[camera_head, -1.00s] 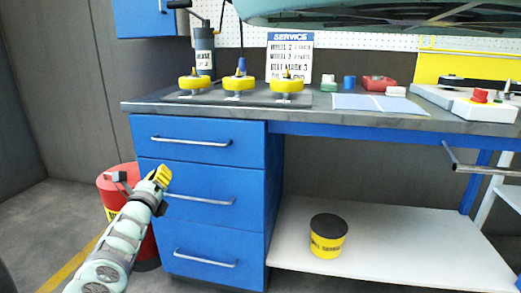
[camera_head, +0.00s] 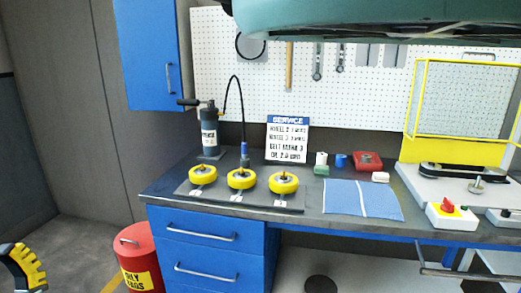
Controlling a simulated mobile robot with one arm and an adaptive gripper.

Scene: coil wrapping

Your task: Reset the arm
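My gripper (camera_head: 24,269) shows only in part at the lower left corner, as a curved black piece with yellow ridged pads. It is apart from the workbench (camera_head: 330,222) and the red bin, over the floor at left. Nothing is seen held in the visible part. The rest of my arm is out of the picture, and the frame edge cuts off the gripper, so its opening does not show.
A red bin (camera_head: 137,258) stands between my gripper and the blue drawers (camera_head: 205,239). Several yellow wheels (camera_head: 242,179) sit on a dark tray on the bench. A grease pump (camera_head: 209,130), a service sign (camera_head: 287,139) and a blue cloth (camera_head: 362,198) are there too.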

